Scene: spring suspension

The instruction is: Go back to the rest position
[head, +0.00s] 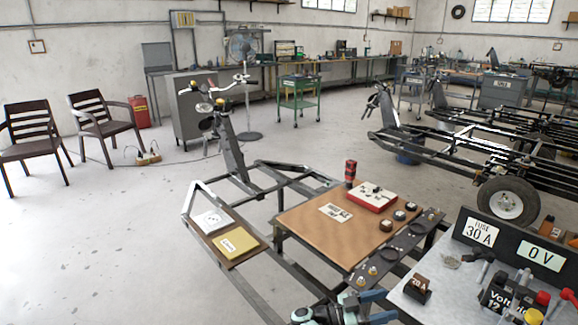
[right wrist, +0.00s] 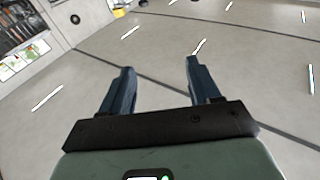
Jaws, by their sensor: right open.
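My right gripper (head: 388,305) is at the bottom edge of the head view, in front of the dark metal rail of the frame. My left gripper is not in the head view.
A grey table (head: 455,290) with fuse and voltage signs stands at right. Open floor (head: 90,255) lies at left.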

